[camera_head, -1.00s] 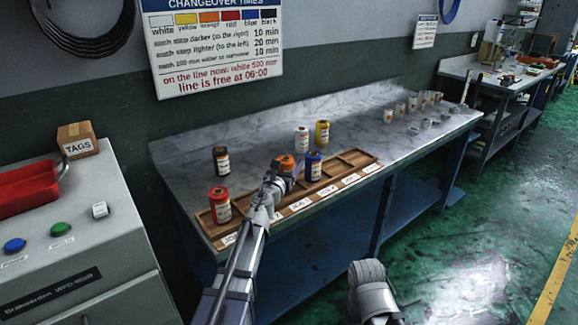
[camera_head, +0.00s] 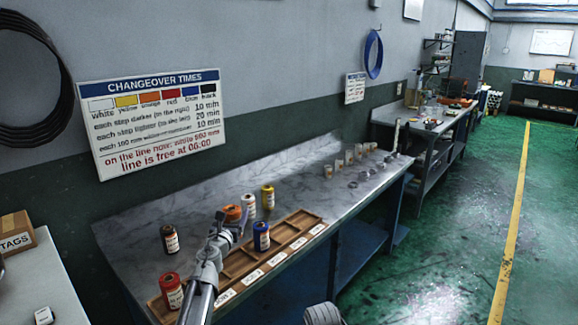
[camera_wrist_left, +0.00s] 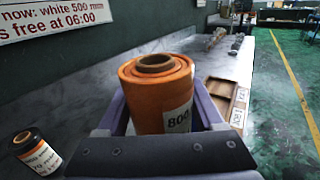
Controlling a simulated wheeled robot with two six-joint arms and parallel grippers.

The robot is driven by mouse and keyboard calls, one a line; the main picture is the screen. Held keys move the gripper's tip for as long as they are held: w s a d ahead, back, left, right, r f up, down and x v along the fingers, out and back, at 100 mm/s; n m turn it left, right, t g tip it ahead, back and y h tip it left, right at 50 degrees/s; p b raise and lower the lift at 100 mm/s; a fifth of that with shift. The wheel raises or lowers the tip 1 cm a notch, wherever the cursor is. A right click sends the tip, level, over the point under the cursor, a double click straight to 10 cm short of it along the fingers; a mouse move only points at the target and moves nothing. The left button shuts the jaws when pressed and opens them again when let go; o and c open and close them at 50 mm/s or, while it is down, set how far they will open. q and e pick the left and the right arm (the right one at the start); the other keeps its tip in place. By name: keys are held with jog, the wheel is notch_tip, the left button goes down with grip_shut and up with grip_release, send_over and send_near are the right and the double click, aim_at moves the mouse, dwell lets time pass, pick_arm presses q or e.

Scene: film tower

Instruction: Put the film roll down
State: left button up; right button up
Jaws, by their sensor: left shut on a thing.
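My left gripper (camera_head: 226,221) is shut on the orange film roll (camera_head: 232,213). In the left wrist view the orange roll (camera_wrist_left: 157,88) stands upright between the fingers, its label reading 800. It shows behind the wooden tray (camera_head: 241,263); I cannot tell whether it touches the bench. The red roll (camera_head: 172,290) stands in the tray's near-left end, and the blue roll (camera_head: 261,237) stands in it further right. The white (camera_head: 248,206), yellow (camera_head: 268,197) and black (camera_head: 170,239) rolls stand on the bench behind the tray. My right gripper is not in view.
The marble-topped bench (camera_head: 210,190) runs along the wall. Small cups (camera_head: 340,166) and clear pieces stand at its far right. A changeover sign (camera_head: 152,122) hangs above. Several tray compartments are empty, and bare bench lies left of the orange roll.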

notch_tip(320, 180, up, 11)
jog(key=p, duration=0.9)
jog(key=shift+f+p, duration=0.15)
jog(key=shift+p, duration=0.15)
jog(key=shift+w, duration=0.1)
